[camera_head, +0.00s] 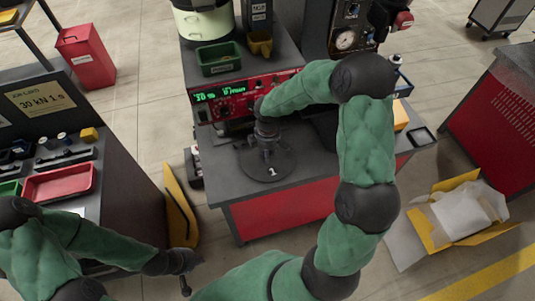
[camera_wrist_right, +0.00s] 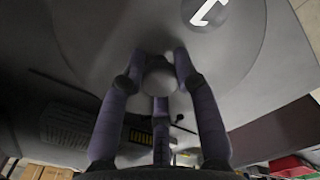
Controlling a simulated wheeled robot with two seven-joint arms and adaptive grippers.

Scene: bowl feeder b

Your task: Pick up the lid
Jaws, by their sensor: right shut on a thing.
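The lid (camera_head: 284,169) is a dark round disc marked with a white 1. It lies flat at the front of the grey bench top, and I cannot tell whether it touches the bench. My right gripper (camera_head: 268,151) comes down from above over its middle. In the right wrist view the lid (camera_wrist_right: 228,45) fills the upper part, and the fingers of my right gripper (camera_wrist_right: 160,75) are closed around its round grey knob (camera_wrist_right: 159,82). My left gripper (camera_head: 186,280) hangs at the lower left, away from the lid; its fingers are too small to read.
Behind the lid stand a red control panel (camera_head: 237,97) with a green display, a green bin (camera_head: 218,59) and a pale bowl (camera_head: 204,23). A red tray (camera_head: 58,182) lies on the left bench. An open carton (camera_head: 461,213) is on the floor at right.

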